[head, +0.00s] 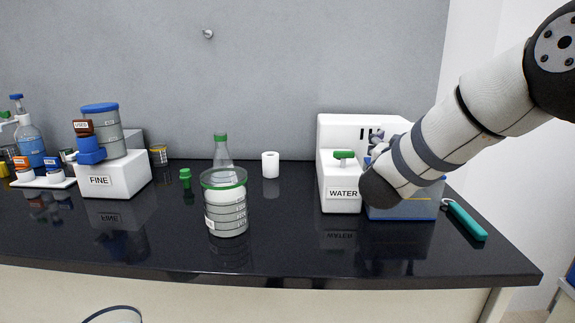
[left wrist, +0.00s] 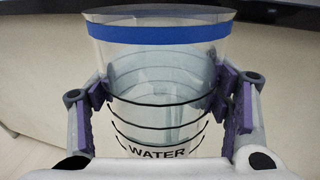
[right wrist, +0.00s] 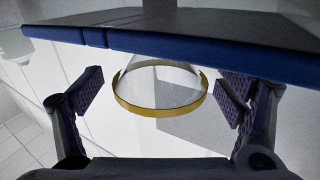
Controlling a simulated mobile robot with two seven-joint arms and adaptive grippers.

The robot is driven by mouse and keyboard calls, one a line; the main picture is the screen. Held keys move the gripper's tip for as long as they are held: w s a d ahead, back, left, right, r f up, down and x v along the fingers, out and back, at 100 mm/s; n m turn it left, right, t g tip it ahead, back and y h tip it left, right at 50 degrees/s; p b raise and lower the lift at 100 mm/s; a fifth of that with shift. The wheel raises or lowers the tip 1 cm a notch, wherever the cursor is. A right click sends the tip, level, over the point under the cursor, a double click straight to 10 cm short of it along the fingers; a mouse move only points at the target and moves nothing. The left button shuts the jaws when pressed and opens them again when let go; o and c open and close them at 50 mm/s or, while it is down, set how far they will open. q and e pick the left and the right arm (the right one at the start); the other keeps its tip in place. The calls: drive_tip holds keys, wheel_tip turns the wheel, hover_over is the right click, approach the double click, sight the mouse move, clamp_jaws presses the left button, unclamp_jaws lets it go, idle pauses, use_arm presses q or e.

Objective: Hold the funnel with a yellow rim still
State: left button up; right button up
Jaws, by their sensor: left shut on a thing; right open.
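The funnel (right wrist: 160,82), clear with a yellow rim (right wrist: 160,108), shows in the right wrist view below a blue-edged slab. My right gripper (right wrist: 160,93) is open, with one finger on each side of the funnel and gaps visible between. In the head view the right arm hides most of this gripper, and I cannot make out the funnel there. My left gripper (left wrist: 168,95) is shut on a clear beaker (left wrist: 155,80) with a blue band and a WATER label. A curved rim, probably this beaker's, shows at the lower left of the head view.
On the black bench (head: 290,245) stand a green-rimmed vessel (head: 226,210), a flask (head: 221,150), a WATER device (head: 338,185), and a FINE box (head: 115,178). A grey-blue box (head: 410,208) sits beneath my right arm, a teal tool (head: 466,221) beside it. The front middle is mostly clear.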

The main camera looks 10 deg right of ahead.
use_arm(q)
drive_tip(key=shift+r, duration=0.1)
use_arm(e)
drive_tip(key=shift+r, duration=0.15)
drive_tip(key=shift+c, duration=0.3)
drive_tip(key=c, duration=1.2)
drive_tip(key=shift+c, duration=0.2)
drive_tip(key=o, duration=1.2)
